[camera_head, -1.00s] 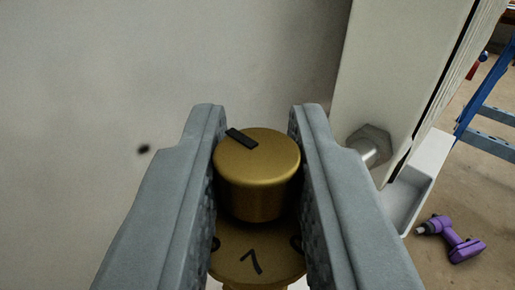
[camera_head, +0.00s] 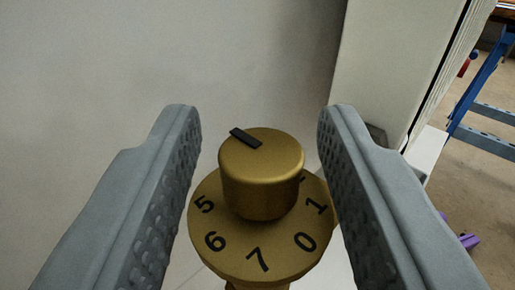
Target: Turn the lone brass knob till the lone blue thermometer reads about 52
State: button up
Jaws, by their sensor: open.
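The brass knob (camera_head: 262,180) stands in the middle of the view, a short cylinder with a black pointer bar on its top edge, aimed to the upper left. Under it is a round brass dial plate (camera_head: 228,258) with black figures; 5, 6, 7, 0 and 1 show, and the rest are hidden behind the knob. My gripper (camera_head: 260,125) is open, with one grey ridged finger on each side of the knob and a clear gap to both. The blue thermometer is not in view.
A pale radiator (camera_head: 385,60) stands close on the right, with a metal nut partly hidden behind my right finger. A plain wall (camera_head: 90,60) fills the left. At far right are a blue frame (camera_head: 472,90) and part of a purple tool (camera_head: 468,241) on the floor.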

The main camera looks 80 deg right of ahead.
jog(key=v, duration=1.7)
jog(key=shift+a, duration=0.2)
jog(key=d+r+n+t+y, duration=0.1)
jog(key=d+r+t, duration=0.2)
jog(key=r, duration=0.3)
jog(key=s+d+r+t+y, duration=0.1)
jog(key=d+r+t, duration=0.2)
jog(key=r, duration=0.3)
jog(key=d+r+n+t+y, duration=0.1)
jog(key=d+r+t, duration=0.2)
jog(key=r, duration=0.3)
jog(key=s+d+r+n+t+y, duration=0.35)
jog(key=s+r+t+y, duration=0.25)
jog(key=s+r, duration=0.4)
jog(key=s+d+r+n+y, duration=0.1)
jog(key=s+n+y, duration=0.8)
jog(key=s, duration=1.2)
jog(key=s+d+f+g, duration=0.2)
jog(key=s+f, duration=0.3)
jog(key=s, duration=0.3)
jog(key=shift+s+f+h, duration=0.15)
jog(key=shift+s+h, duration=0.15)
jog(key=shift+s, duration=0.1)
jog(key=shift+n, duration=0.25)
